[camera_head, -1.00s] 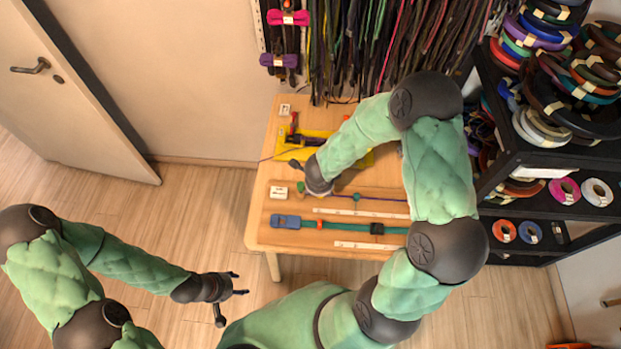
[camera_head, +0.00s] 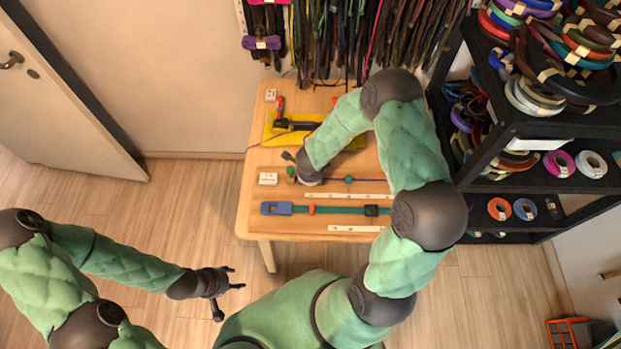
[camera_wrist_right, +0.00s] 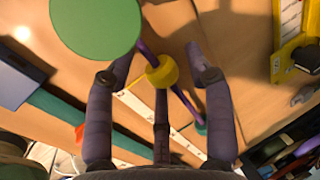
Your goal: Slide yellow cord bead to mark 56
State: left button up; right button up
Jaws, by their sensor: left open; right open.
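The yellow bead (camera_wrist_right: 161,72) sits on the purple cord (camera_wrist_right: 181,98) in the right wrist view. My right gripper (camera_wrist_right: 160,60) is open, with its fingers apart around the bead, not visibly touching it. A large green ball (camera_wrist_right: 95,22) shows close to the camera, and a teal bead (camera_wrist_right: 201,128) lies further along the cord. White scale strips (camera_wrist_right: 135,108) lie beside the cord; their numbers are unreadable. In the head view my right gripper (camera_head: 306,178) is largely under its arm and the yellow bead is hidden. My left gripper (camera_head: 228,284) is open and empty, off the table.
A teal strap (camera_head: 340,210) with a blue buckle lies nearer the table's front edge. A yellow fixture (camera_head: 275,130) stands at the back of the wooden table (camera_head: 252,222). A black shelf (camera_head: 500,160) with coils stands to the right.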

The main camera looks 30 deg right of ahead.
aim_at(329, 181)
grip_shut()
jog(key=s+d, duration=0.2)
jog(key=d, duration=0.1)
jog(key=s+d, duration=0.1)
jog(key=d, duration=0.1)
jog(key=shift+s+d, duration=0.2)
jog(key=shift+s, duration=0.05)
jog(key=shift+f, duration=0.1)
grip_release()
